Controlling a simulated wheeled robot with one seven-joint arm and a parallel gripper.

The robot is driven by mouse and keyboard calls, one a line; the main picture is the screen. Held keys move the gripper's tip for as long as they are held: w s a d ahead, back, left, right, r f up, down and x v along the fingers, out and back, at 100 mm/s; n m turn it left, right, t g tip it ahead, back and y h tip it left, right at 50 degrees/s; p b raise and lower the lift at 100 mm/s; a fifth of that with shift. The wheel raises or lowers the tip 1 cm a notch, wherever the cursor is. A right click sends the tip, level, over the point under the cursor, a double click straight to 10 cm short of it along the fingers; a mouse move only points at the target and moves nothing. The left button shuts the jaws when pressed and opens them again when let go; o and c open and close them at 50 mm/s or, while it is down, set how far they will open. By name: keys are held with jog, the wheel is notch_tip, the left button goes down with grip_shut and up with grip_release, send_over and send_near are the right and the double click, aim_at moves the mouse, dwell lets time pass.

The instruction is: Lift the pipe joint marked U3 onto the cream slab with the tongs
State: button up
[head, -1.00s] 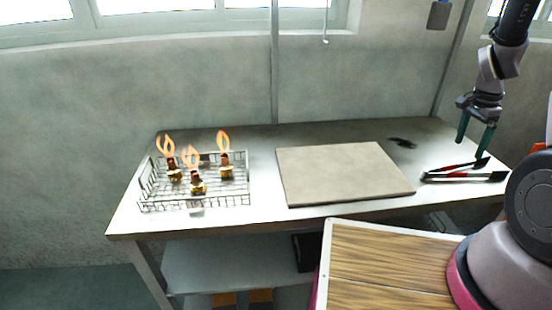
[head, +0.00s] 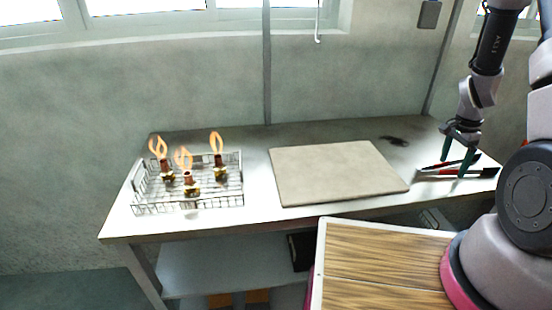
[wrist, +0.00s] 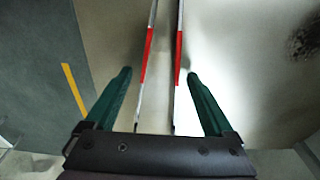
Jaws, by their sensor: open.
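The tongs (head: 452,172), metal with red grips, lie at the right end of the table. My gripper (head: 456,165) is open right above them. In the wrist view its green fingers (wrist: 160,85) stand on either side of the tongs' two arms (wrist: 147,62), apart from them. Several-barred wire basket (head: 188,206) at the table's left holds three brass and copper pipe joints, at left (head: 167,172), front (head: 191,189) and back right (head: 220,173), each with an orange flame above. No U3 mark is readable. The cream slab (head: 335,172) lies bare at mid-table.
The table (head: 255,200) has free room between basket and slab. A dark scorch-like patch (head: 395,141) lies behind the slab's right corner and shows in the wrist view (wrist: 306,40). A wood-topped surface (head: 380,265) stands in front.

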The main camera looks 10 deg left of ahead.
jog(key=shift+f, duration=0.45)
jog(key=c, duration=0.7)
jog(key=shift+r, duration=0.15)
notch_tip(320, 180, up, 12)
